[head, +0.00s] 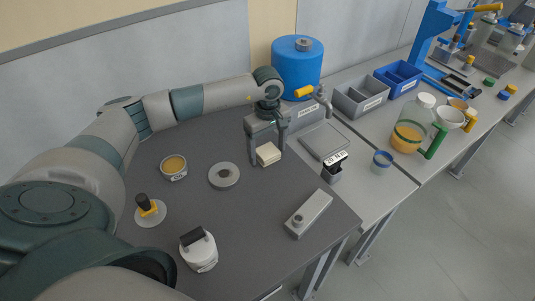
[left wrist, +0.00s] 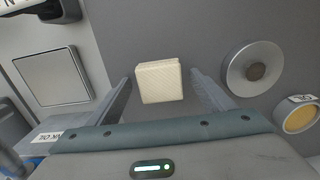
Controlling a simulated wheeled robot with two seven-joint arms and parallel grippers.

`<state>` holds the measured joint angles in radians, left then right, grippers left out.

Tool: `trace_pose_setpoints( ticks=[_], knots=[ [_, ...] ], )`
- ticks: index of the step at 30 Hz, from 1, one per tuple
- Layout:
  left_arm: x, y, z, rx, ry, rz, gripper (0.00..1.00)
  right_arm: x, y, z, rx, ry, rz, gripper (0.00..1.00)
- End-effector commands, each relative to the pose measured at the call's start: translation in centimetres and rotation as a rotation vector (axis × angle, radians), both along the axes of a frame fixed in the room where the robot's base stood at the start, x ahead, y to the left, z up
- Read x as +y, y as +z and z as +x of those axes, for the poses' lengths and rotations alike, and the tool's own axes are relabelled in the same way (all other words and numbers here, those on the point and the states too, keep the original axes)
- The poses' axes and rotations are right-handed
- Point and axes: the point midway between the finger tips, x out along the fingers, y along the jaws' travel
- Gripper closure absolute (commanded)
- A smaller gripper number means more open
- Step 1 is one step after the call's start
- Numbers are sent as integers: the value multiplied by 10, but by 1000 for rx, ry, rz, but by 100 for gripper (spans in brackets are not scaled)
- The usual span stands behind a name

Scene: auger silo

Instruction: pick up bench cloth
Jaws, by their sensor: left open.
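The bench cloth appears to be the small cream folded square (head: 268,154) on the dark bench mat in the head view. It also shows as a cream textured square (left wrist: 159,82) between my fingers in the left wrist view. My left gripper (head: 266,155) points down over it, with one finger on each side. The jaws are open, and gaps show between the cloth and both fingers in the left wrist view. The cloth seems to rest on the mat. My right gripper is not in view.
On the dark mat (head: 255,230) stand a grey disc (head: 224,176), a labelled tin (head: 173,168), a yellow-and-black knobbed piece (head: 148,208), a white lidded pot (head: 198,249) and a grey block (head: 309,213). A blue drum (head: 297,66) stands behind. A flat grey plate (head: 325,142) lies to the right.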

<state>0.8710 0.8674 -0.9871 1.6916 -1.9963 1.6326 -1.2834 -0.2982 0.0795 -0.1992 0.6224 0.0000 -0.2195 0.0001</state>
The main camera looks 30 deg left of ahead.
Motion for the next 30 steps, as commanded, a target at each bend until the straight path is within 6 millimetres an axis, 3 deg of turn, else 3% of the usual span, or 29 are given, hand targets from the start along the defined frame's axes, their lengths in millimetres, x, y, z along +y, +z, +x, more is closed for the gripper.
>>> trace_pose_setpoints(
  ticks=[1, 6, 20, 28, 30],
  knots=[
    [0, 0, 0, 0, 0, 0, 27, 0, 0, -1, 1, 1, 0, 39],
    [0, 0, 0, 0, 0, 0, 68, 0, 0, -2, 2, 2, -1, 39],
    [1, 6, 1, -2, 1, 0, 70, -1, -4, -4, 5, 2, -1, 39],
    [0, 38, 2, -5, 0, 0, 70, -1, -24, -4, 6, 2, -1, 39],
    [-10, 45, -6, -3, -5, 0, 70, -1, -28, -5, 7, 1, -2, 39]
  ],
)
